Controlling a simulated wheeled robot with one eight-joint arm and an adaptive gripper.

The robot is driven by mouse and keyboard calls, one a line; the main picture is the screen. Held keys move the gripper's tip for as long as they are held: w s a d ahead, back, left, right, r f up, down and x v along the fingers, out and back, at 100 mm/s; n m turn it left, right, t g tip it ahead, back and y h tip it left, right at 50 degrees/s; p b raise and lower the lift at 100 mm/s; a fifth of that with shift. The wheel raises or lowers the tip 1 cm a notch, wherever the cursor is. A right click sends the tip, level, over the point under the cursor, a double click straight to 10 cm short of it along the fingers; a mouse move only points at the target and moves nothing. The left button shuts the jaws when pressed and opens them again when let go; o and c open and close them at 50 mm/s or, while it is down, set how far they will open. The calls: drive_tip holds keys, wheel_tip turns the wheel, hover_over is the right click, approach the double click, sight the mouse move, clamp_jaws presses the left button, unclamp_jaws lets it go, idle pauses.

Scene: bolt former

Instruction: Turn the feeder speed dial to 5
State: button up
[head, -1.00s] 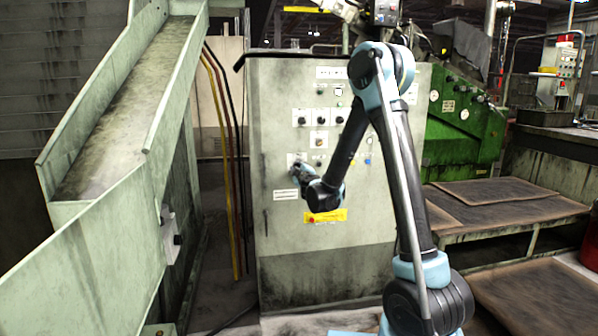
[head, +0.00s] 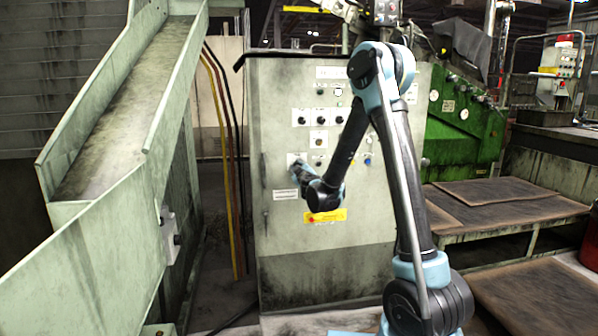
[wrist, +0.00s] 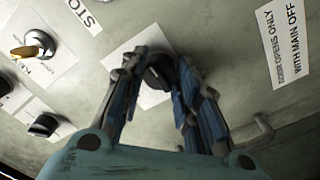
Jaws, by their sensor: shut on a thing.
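The feeder speed dial looks to be the black knob (wrist: 160,72) on a white plate in the wrist view, though its lettering cannot be read. My gripper (wrist: 154,78) has its two blue-padded fingers on either side of this knob and is shut on it. In the head view my gripper (head: 298,168) is at the left part of the grey control cabinet (head: 285,235), against the panel. My gripper and wrist hide most of the dial there, and its setting cannot be read.
In the wrist view a brass-coloured key switch (wrist: 28,50) and another black knob (wrist: 44,125) sit to the left. A handle (wrist: 262,132) is at lower right. A sloping chute (head: 120,110) stands left of the cabinet; a green machine (head: 460,125) is behind at right.

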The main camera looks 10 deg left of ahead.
drive_tip(key=o, duration=1.1)
drive_tip(key=shift+a, duration=0.1)
drive_tip(key=shift+s, duration=0.1)
drive_tip(key=v, duration=1.1)
drive_tip(key=shift+s, duration=0.3)
